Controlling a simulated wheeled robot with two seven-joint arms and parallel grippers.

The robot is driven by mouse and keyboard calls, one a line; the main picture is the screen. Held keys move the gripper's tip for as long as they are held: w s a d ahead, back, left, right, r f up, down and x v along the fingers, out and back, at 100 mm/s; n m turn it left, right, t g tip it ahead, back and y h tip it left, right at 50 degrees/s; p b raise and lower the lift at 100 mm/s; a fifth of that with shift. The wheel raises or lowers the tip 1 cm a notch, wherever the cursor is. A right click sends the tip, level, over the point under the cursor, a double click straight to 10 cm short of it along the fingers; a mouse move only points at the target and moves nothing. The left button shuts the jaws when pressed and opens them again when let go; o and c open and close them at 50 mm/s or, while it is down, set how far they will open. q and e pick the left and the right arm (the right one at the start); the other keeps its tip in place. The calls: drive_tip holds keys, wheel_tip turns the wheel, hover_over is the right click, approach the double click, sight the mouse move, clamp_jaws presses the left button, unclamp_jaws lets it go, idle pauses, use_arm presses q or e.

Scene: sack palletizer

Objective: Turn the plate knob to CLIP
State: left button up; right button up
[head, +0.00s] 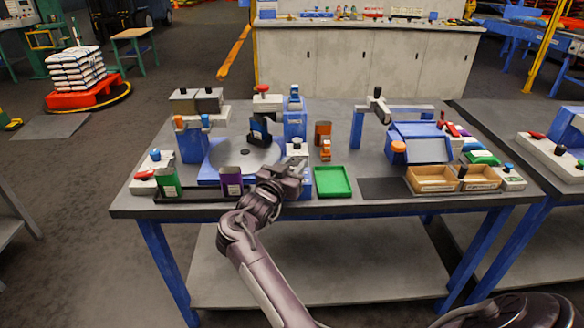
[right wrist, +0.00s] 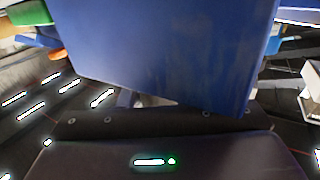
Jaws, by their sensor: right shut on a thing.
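My right gripper (head: 294,168) is at the front of a small blue box with a white top (head: 297,149), beside the round grey plate (head: 240,153). A dark knob shows on the white top. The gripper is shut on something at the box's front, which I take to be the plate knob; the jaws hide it. In the right wrist view, the blue face of the box (right wrist: 175,50) fills the upper middle, close to the gripper. Knob markings, CLIP included, are too small to read. My left gripper is not in view.
A green tray (head: 332,182) lies just right of the gripper. A purple box (head: 231,182) and a green box (head: 168,184) stand at the front left. Two cardboard bins (head: 433,180) are at the right. A taller blue unit (head: 295,118) stands behind.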

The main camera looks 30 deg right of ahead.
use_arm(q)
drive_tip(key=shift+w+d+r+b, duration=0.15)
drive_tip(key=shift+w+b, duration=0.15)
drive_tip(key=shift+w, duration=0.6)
use_arm(e)
drive_tip(key=shift+r+m+g+h, duration=0.1)
drive_tip(key=shift+m+g+h, duration=0.3)
drive_tip(key=shift+m+g, duration=0.3)
